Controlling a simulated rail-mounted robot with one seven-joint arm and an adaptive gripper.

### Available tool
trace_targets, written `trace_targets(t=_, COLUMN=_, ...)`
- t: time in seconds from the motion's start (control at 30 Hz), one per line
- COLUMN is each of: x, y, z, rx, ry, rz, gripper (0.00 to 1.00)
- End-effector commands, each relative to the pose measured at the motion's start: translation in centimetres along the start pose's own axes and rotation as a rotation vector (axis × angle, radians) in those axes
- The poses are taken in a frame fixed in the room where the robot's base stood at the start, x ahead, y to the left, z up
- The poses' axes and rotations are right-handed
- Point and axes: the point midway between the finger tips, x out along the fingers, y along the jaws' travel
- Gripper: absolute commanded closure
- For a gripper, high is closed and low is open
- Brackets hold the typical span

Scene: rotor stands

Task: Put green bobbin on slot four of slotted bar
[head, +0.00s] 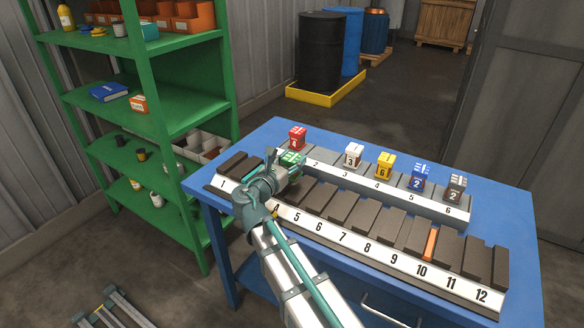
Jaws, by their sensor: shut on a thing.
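The green bobbin (291,158) is a small cube-like piece with pale marks on top. My gripper (286,172) is shut on it, coming from the front. The long bar has dark ribs and a white strip numbered up to 12.
A shorter numbered bar (362,181) behind holds red (297,138), white (354,155), yellow (386,166), blue (420,176) and dark grey (456,187) pieces. An orange strip (430,243) stands near number 10. A green shelf (145,115) is at left.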

Motion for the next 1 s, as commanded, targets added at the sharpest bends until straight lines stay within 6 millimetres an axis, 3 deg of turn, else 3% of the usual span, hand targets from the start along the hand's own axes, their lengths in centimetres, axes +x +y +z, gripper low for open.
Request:
trace_targets(t=0.3, x=0.1, y=0.1, z=-3.0, rx=-0.001, ry=0.0, rz=0.0, gripper=0.98)
trace_targets(t=0.7, x=0.1, y=0.1, z=-3.5, rx=0.0, ry=-0.001, rz=0.0, gripper=0.98)
trace_targets(t=0.73, x=0.1, y=0.1, z=-3.5, rx=0.0, ry=0.0, rz=0.0, gripper=0.47)
trace_targets(t=0.87, x=0.1, y=0.1, z=-3.5, rx=0.0, ry=0.0, rz=0.0, gripper=0.26)
trace_targets(t=1.0, x=0.1, y=0.1, z=-3.5, rx=0.0, ry=0.0, rz=0.0, gripper=0.26)
